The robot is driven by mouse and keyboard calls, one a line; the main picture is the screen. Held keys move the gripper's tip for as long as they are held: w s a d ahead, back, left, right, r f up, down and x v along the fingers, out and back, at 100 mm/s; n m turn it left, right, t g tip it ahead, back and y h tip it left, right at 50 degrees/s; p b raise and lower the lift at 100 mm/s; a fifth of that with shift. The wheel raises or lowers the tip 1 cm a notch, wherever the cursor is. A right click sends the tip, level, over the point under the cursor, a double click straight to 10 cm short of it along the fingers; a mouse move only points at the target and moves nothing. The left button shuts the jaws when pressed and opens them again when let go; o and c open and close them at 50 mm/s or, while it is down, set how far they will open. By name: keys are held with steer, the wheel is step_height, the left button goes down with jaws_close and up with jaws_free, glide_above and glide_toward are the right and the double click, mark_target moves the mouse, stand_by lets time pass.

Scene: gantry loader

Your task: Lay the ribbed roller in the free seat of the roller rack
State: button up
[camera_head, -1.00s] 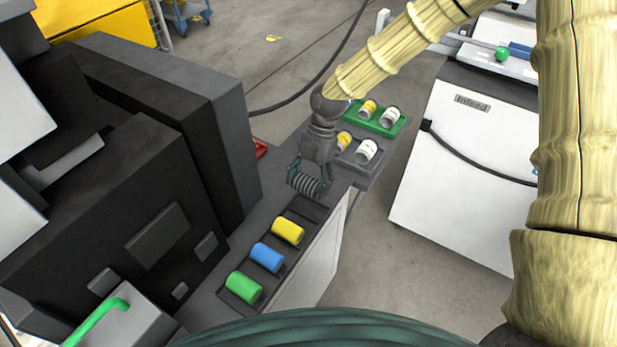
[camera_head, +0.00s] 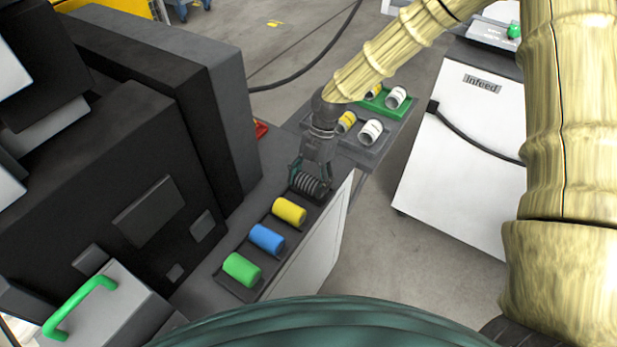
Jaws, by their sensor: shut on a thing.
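The ribbed roller (camera_head: 311,186) is dark grey with ridges along its length. My gripper (camera_head: 309,180) is shut on it from above, the fingers at its two ends. The roller rack (camera_head: 241,294) is a dark strip on the grey bench with a row of seats. A green roller (camera_head: 241,269), a blue roller (camera_head: 266,238) and a yellow roller (camera_head: 289,211) lie in its seats. The ribbed roller is over the far end seat, beyond the yellow one, and mostly hides that seat. I cannot tell whether it touches the seat.
A large dark machine (camera_head: 150,200) stands close on the left. Behind my gripper are a grey tray (camera_head: 363,155) and a green tray (camera_head: 380,104) with white and yellow rollers. The white Infeed cabinet (camera_head: 460,165) is at right, with clear floor before it.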

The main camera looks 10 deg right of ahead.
steer(key=shift+w+f, duration=0.1)
steer(key=shift+f, duration=0.55)
steer(key=o, duration=1.2)
steer(key=shift+r, duration=0.1)
steer(key=s+a+r+p+v, duration=0.1)
steer(key=p+v, duration=0.3)
steer(key=v, duration=1.3)
steer(key=shift+s+a+r, duration=0.15)
steer(key=shift+s+a, duration=0.05)
steer(key=shift+s, duration=0.05)
